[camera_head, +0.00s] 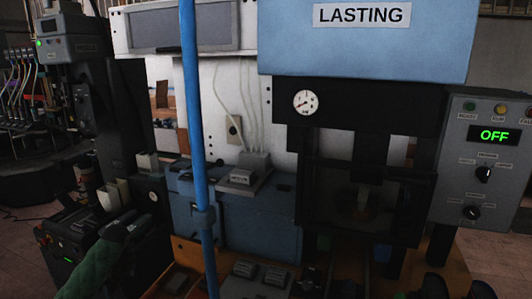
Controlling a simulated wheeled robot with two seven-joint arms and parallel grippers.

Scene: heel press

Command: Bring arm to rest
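The lasting press stands at centre right under a blue head labelled LASTING (364,15). A round dial gauge (306,102) sits on its black front. A green textured limb with a dark end (125,232) comes in from the lower left. It looks like my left arm, but its fingers cannot be made out. Dark rounded shapes (435,287) show at the bottom right edge. I cannot tell whether they are my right gripper.
A control box with a green OFF display (494,135) and two knobs stands at the right. A blue vertical pole (197,130) crosses the view at centre left. A blue cabinet (255,225) stands behind it. Dark machines (75,50) fill the left.

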